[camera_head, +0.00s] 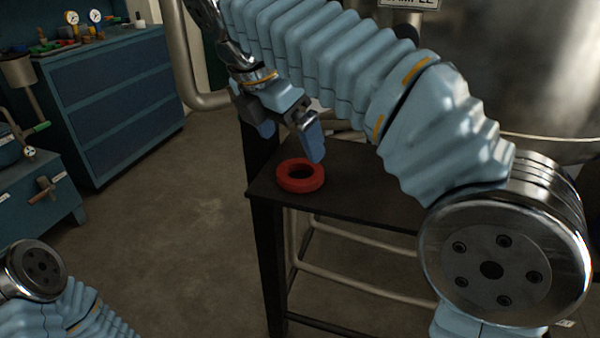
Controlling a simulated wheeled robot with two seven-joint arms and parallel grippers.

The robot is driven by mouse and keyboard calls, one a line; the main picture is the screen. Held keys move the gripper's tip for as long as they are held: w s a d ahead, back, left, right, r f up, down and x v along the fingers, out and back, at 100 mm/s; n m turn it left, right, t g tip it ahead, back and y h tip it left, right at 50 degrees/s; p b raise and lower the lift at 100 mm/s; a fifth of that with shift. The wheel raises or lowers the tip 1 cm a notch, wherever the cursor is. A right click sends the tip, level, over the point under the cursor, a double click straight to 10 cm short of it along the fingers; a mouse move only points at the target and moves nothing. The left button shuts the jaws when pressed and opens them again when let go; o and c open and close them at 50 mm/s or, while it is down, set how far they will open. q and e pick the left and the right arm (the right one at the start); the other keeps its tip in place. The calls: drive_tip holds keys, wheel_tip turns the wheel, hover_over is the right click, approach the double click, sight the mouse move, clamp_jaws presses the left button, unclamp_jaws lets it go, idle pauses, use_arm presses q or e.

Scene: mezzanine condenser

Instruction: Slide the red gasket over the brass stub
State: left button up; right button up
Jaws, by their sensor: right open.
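The red gasket (301,186) is a thick ring lying flat on the dark stand (372,198), close to its left front edge. My right gripper (289,136) is above and just behind the gasket. Its blue-tipped fingers are spread, with nothing visible between them. The right fingertip overlaps the gasket's back edge in the picture; I cannot tell whether it touches. I cannot make out the brass stub; my right arm covers much of the area behind the stand. My left arm shows at the lower left, but its gripper is out of view.
A blue drawer cabinet (118,105) with gauges and tools on top stands at the back left. A lower blue unit with valve handles (45,190) is at the left edge. A large metal vessel (520,75) fills the back right. Open floor (190,230) lies left of the stand.

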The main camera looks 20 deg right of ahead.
sight(304, 175)
drive_tip(key=x, duration=0.4)
drive_tip(key=b+x, duration=0.1)
drive_tip(key=x, duration=0.3)
drive_tip(key=shift+w+a, duration=0.15)
drive_tip(key=shift+w, duration=0.1)
drive_tip(key=c, duration=1)
wheel_tip(304, 175, up, 10)
drive_tip(key=p, duration=0.1)
drive_tip(key=shift+a, duration=0.1)
